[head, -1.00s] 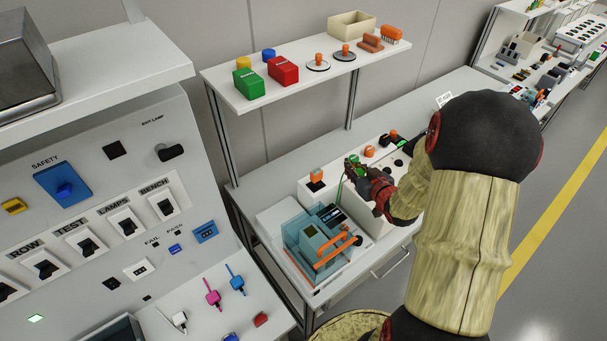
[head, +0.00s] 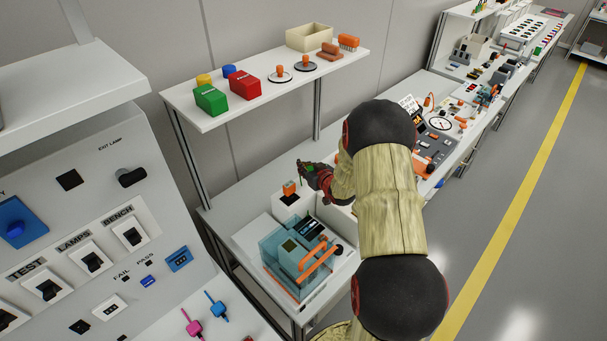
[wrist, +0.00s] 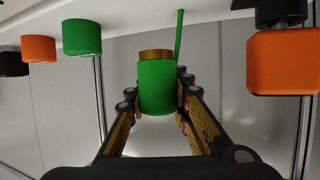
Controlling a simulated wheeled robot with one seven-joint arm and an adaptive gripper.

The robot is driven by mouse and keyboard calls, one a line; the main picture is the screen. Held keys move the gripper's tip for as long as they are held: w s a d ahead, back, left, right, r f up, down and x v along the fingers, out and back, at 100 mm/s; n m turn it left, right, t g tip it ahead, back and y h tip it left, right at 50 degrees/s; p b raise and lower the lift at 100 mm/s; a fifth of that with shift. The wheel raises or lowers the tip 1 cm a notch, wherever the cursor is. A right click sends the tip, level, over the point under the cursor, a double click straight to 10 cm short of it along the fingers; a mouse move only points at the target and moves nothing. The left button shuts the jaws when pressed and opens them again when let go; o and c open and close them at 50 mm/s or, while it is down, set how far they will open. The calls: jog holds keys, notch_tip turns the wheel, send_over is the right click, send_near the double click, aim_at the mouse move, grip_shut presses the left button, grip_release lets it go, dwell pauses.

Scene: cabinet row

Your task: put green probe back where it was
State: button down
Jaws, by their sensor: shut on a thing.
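My gripper (head: 304,167) is at the bench behind the clear-blue boxed device. In the wrist view my gripper (wrist: 157,92) is shut on the green probe (wrist: 157,88), a green cylinder with a brass-coloured collar. A thin green lead or rod (wrist: 179,38) shows beside it, running to the white surface at the top of that view. In the head view only a small green bit of the probe (head: 309,168) shows at the fingers. I cannot tell whether the probe touches anything.
A block with an orange top (head: 290,188) stands just below my gripper. The wrist view shows another green cap (wrist: 82,37) and orange caps nearby. The boxed device (head: 297,252) stands in front. A shelf (head: 222,115) with boxes hangs above the bench.

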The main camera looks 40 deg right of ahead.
jog(key=shift+w+d+f, duration=0.1)
jog(key=shift+w+f, duration=0.2)
jog(key=shift+f, duration=0.1)
jog(key=shift+w+f+b, duration=0.15)
jog(key=shift+f+b, duration=0.3)
jog(key=shift+f, duration=1.15)
jog(key=shift+f, duration=0.1)
jog(key=c, duration=1.7)
grip_release()
jog(key=shift+o, duration=0.6)
